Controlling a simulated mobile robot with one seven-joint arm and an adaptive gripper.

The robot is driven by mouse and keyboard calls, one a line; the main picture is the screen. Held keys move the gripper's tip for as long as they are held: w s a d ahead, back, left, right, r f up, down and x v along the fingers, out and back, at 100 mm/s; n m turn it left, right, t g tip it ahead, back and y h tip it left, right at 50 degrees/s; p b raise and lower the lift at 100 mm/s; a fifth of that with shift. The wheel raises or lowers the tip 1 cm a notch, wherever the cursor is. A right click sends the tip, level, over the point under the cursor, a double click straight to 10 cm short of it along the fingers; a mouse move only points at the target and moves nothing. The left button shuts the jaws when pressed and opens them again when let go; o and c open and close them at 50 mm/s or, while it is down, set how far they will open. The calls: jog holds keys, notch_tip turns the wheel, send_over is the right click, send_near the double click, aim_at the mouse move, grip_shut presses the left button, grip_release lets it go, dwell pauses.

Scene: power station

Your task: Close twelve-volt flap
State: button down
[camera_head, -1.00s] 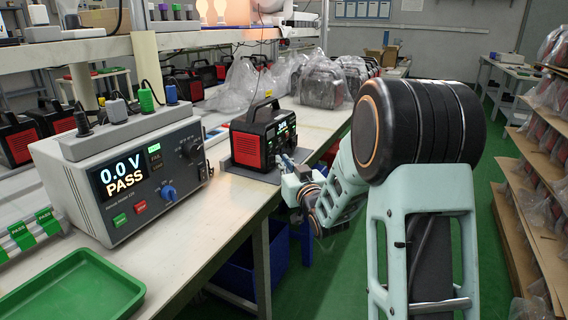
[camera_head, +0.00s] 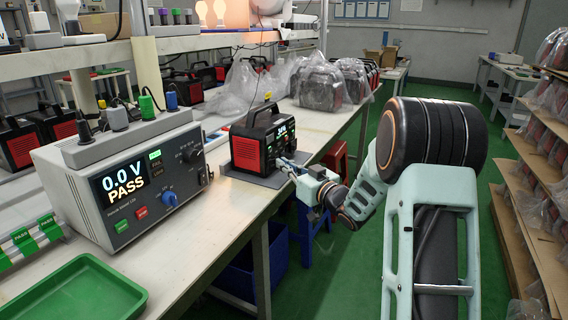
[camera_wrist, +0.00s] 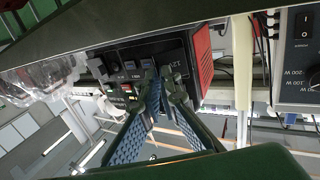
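The power station (camera_head: 257,146) is a black box with red sides and a top handle, standing on a grey mat at the bench edge. Its front panel (camera_wrist: 130,62) fills the upper middle of the wrist view, with sockets, switches and a "12" mark. A small dark flap (camera_wrist: 174,73) seems to stand out beside that mark; its exact angle is hard to tell. My gripper (camera_wrist: 161,83) reaches to the panel, its two blue-padded fingers apart with a narrow gap at the tips. The tips are at or very near the flap; contact cannot be told. It also shows in the head view (camera_head: 287,164).
A tester (camera_head: 125,185) reading "0.0 V PASS" and a green tray (camera_head: 75,298) stand on the bench at left. Bagged units (camera_head: 320,88) stand behind the power station. A shelf overhangs the bench.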

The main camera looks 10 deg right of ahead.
jog(key=y+p, duration=0.1)
jog(key=n+g+y, duration=0.1)
jog(key=w+n+y+p, duration=0.1)
jog(key=shift+d+r+g+p, duration=0.2)
jog(key=shift+d+g+p, duration=0.1)
jog(key=shift+g, duration=0.1)
jog(key=shift+w+a+f+n+g+y+p, duration=0.1)
jog(key=shift+w+n+g+y+p, duration=0.25)
jog(key=shift+n+g+y+p, duration=0.45)
jog(key=shift+w+a+f+n+g+y+p, duration=0.1)
jog(key=shift+w+n+g+y+p, duration=0.25)
jog(key=shift+n+g+y+p, duration=0.35)
jog(key=shift+n+g+y, duration=0.3)
jog(key=shift+g+y, duration=0.1)
jog(key=c, duration=2.2)
grip_release()
jog(key=v, duration=1.2)
